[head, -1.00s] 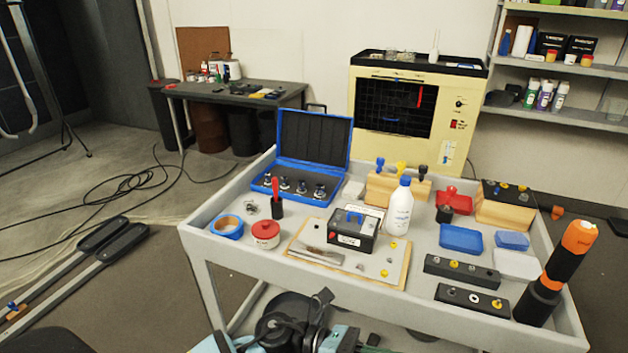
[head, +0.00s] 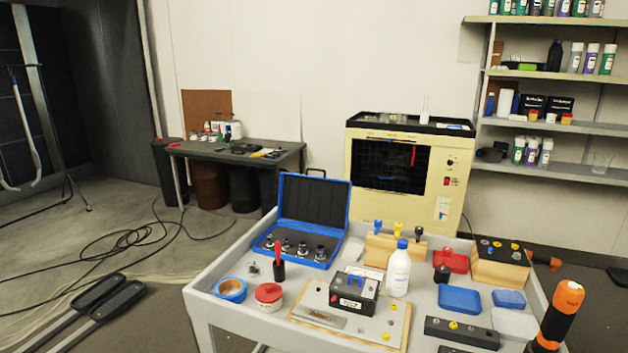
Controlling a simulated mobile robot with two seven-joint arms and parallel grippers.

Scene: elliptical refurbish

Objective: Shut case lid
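A blue case (head: 296,250) stands open at the back left of the grey cart. Its lid (head: 314,206) is raised and leans slightly back, showing a dark foam lining. Several small metal pieces sit in a row in the case's base. Neither of my grippers shows in the head view.
A cream cabinet (head: 452,185) stands behind.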

